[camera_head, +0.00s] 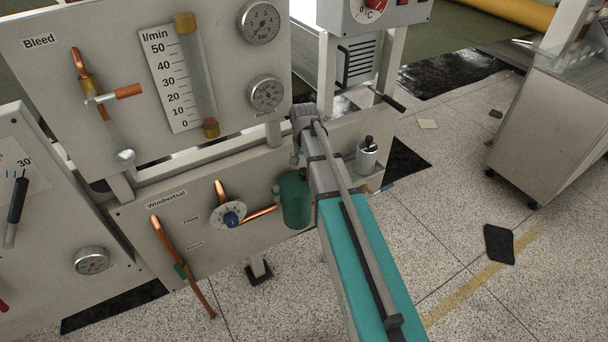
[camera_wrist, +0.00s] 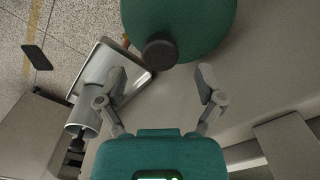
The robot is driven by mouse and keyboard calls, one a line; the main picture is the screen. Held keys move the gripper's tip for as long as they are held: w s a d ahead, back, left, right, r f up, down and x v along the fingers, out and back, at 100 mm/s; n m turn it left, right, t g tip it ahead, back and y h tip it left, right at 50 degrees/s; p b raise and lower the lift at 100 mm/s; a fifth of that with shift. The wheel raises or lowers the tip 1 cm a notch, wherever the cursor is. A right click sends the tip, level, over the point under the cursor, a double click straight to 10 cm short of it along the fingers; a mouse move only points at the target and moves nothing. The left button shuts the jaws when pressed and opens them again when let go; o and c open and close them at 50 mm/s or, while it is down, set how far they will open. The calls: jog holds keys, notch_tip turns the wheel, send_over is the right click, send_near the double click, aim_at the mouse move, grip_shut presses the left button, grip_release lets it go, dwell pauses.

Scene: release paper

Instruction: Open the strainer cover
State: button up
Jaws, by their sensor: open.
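The strainer appears to be the dark green rounded body (camera_head: 294,203) on the lower panel, partly hidden by my arm in the head view. In the wrist view its green rounded surface (camera_wrist: 207,28) fills the top middle, with a round dark knob (camera_wrist: 160,50) on it. I cannot tell whether the cover is open or closed. My gripper (camera_wrist: 161,78) is open and empty, its two fingers spread to either side below the knob. The knob lies just beyond the fingertips, roughly centred between them. In the head view my gripper is mostly hidden by my arm.
A metal cylinder with a black top (camera_head: 367,157) stands right of the strainer; it shows close to the left finger in the wrist view (camera_wrist: 92,98). A copper pipe (camera_head: 262,213) and a blue-knobbed dial (camera_head: 231,218) lie left. The floor right of my arm is mostly open.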

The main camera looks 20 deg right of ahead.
aim_at(296, 179)
jog(key=shift+f+b, duration=1.1)
jog(key=shift+f, duration=0.3)
grip_shut()
